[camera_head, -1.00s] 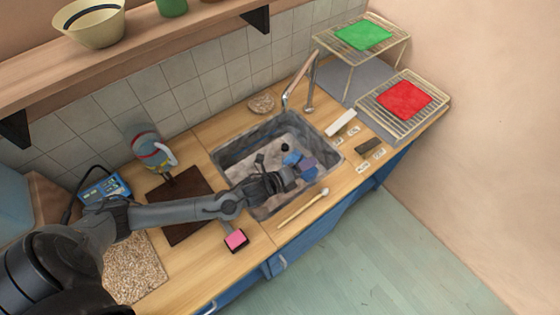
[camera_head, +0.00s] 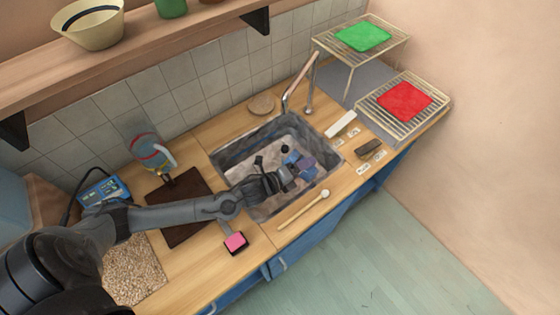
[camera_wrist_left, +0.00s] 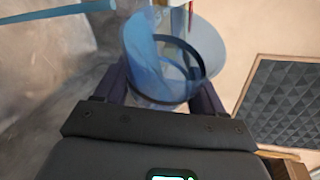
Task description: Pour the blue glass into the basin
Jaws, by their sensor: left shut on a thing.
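The blue glass (camera_head: 291,158) is held over the grey stone basin (camera_head: 226,156) in the head view, partly hidden by my gripper. My left gripper (camera_head: 297,166) is shut on it, with its arm reaching in from the left. In the left wrist view, the clear blue glass (camera_wrist_left: 148,52) with a dark band shows between my gripper's two purple-dark fingers (camera_wrist_left: 162,92). It looks tilted, but its contents cannot be made out. My right gripper is not in view.
A tap (camera_head: 288,98) stands behind the basin. A pale mallet (camera_head: 305,210) lies along its front edge. A wire rack with a red cloth (camera_head: 405,101) stands to the right.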

